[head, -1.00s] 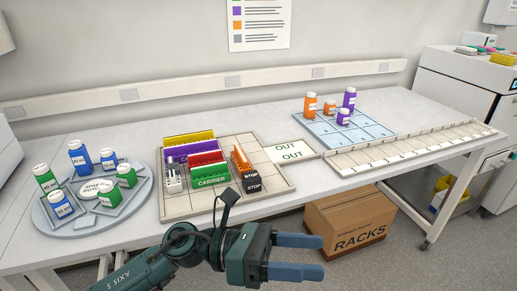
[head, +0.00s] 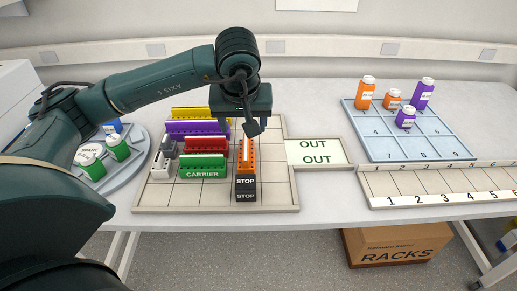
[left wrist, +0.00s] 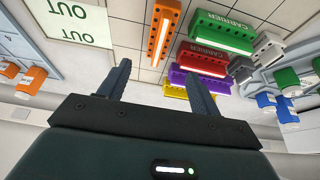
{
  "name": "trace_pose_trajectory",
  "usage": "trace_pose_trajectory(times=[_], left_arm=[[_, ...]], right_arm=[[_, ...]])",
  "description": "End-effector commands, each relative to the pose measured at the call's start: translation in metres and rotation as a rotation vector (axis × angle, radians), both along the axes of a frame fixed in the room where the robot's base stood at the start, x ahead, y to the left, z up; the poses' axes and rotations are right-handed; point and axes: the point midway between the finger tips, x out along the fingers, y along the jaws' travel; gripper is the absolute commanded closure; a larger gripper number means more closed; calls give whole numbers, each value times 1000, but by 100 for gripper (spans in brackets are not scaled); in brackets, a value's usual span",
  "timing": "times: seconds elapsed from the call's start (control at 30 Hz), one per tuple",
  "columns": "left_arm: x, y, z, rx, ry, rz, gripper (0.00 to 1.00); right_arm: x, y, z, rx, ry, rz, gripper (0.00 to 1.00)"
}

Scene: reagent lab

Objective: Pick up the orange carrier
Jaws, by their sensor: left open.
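The orange carrier (head: 246,156) is a long narrow block with a row of holes and a white strip. It lies lengthwise front to back on the right part of the gridded tray (head: 272,185), behind the black STOP blocks (head: 246,188). In the left wrist view the orange carrier (left wrist: 162,32) is ahead of my fingertips, roughly in line with the gap. My left gripper (head: 243,116) is open and empty, above the far end of the carrier and apart from it. It also shows open in the left wrist view (left wrist: 158,75). My right gripper is not in view.
Left of the orange carrier are green (head: 203,172), red (head: 206,144), purple (head: 195,128) and yellow (head: 192,113) carriers, with small grey and white pieces (head: 161,165). An OUT pad (head: 318,168) joins the tray's right side. A blue bottle tray (head: 420,148) stands further right.

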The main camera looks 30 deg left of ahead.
Motion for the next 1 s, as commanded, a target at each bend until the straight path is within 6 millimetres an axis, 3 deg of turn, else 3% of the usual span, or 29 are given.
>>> trace_pose_trajectory(times=[0.3,1.0], left_arm=[[18,11,-54,-1,8,2,36],[45,22,-117,-3,4,0,36]], right_arm=[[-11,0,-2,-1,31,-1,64],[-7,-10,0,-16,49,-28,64]])
